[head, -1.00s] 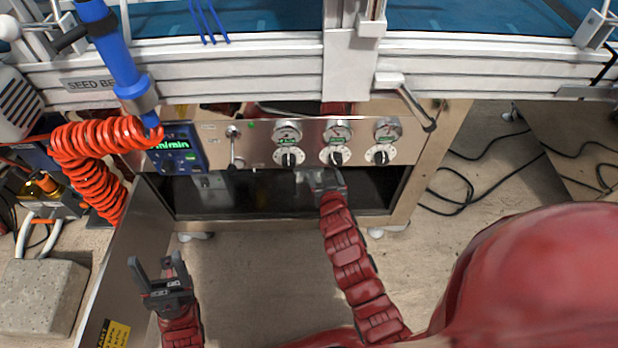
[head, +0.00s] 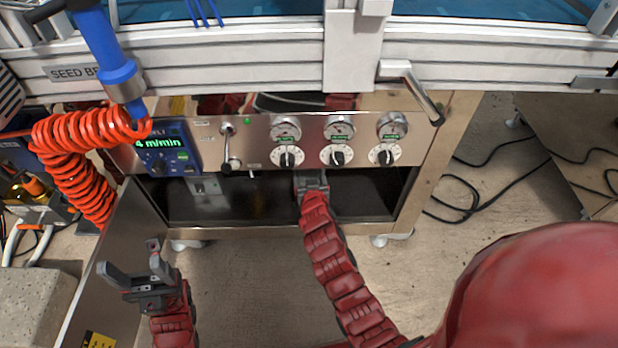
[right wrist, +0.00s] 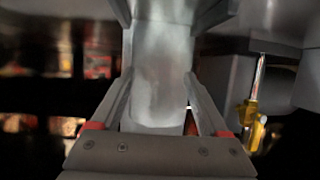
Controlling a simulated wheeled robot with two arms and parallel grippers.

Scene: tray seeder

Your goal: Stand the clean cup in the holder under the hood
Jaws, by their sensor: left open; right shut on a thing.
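My right gripper (head: 311,176) reaches into the dark open bay (head: 260,205) below the control panel, under the dials. In the right wrist view its two fingers (right wrist: 160,95) are shut on a grey cup-like piece (right wrist: 158,70), the cup as far as I can tell. In the head view the cup is hidden by the gripper and the panel edge. A pale metal bracket (head: 204,186) hangs in the left part of the bay; I cannot tell whether it is the holder. My left gripper (head: 130,258) is open and empty, low at the left.
The steel panel (head: 255,130) overhangs the bay, with dials and a lever. An open door (head: 110,270) stands left of the bay, close to my left gripper. In the right wrist view a yellow-handled item (right wrist: 252,112) is right of the cup. Bare floor lies in front.

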